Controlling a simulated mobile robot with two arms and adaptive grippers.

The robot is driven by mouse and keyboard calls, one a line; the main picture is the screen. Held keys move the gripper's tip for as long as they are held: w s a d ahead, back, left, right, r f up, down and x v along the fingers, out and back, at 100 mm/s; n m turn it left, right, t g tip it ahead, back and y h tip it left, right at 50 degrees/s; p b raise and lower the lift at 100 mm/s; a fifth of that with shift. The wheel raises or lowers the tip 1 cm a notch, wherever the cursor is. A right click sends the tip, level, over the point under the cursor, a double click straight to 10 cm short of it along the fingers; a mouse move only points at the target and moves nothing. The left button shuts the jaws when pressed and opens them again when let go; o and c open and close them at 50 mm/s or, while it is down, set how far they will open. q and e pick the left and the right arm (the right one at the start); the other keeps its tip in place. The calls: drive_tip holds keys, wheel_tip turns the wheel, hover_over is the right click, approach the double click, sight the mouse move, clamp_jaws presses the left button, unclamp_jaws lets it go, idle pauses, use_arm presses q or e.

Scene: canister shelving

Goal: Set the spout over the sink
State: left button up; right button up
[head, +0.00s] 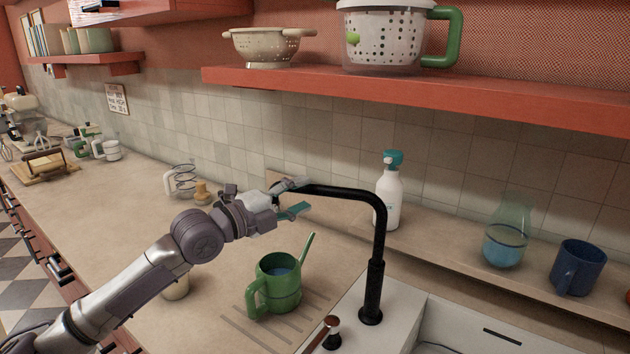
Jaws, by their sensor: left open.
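The black spout (378,240) rises from the sink's rim and bends left at the top. Its arm reaches out over the counter, away from the basin. The white sink (440,330) is at the bottom right, partly cut off by the frame. A faucet handle (331,333) with a reddish-brown grip stands left of the spout's base. My left gripper (293,198) is open at the spout's free end, with its fingers on either side of the tip; I cannot tell whether they touch it. My right gripper is not in view.
A spray bottle (388,195) stands behind the spout. A glass carafe (506,235) and a blue mug (577,268) sit on the ledge behind the sink. A red shelf (430,95) hangs above.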

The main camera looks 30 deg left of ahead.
sight(309, 192)
use_arm(q)
drive_tip(key=shift+p+x, duration=0.65)
drive_tip(key=shift+x, duration=1.55)
drive_tip(key=shift+c, duration=0.3)
clamp_jaws()
